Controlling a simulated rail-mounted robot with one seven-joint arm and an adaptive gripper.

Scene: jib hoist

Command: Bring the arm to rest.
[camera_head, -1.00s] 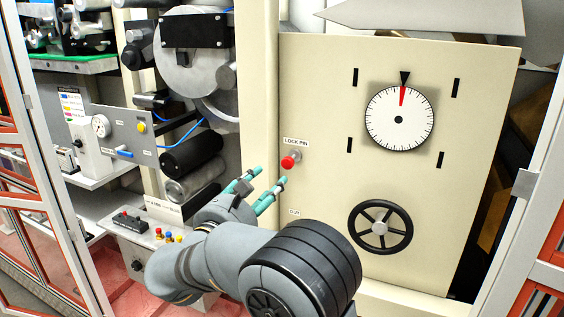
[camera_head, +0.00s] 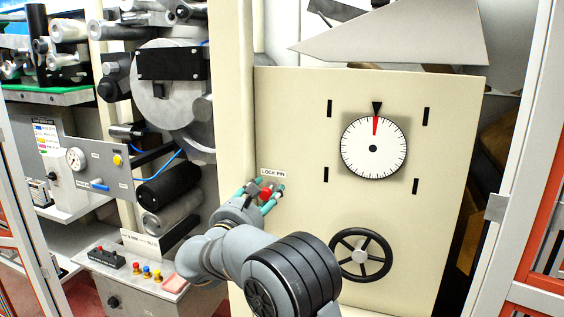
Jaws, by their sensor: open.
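My gripper (camera_head: 263,193) is at the left part of the cream panel (camera_head: 300,140), just below the "LOCK PIN" label (camera_head: 273,173). Its two teal fingers are spread apart. The red lock pin knob (camera_head: 266,193) shows between the fingers in this view. I cannot tell whether the fingers touch it. My grey arm (camera_head: 230,255) reaches up from the lower middle and hides the lower left of the panel.
A white dial (camera_head: 373,147) with a red needle pointing up to a black marker is on the panel. A black handwheel (camera_head: 360,254) sits below it. A control box (camera_head: 130,275) with coloured buttons stands at left. Cabinet frames flank both sides.

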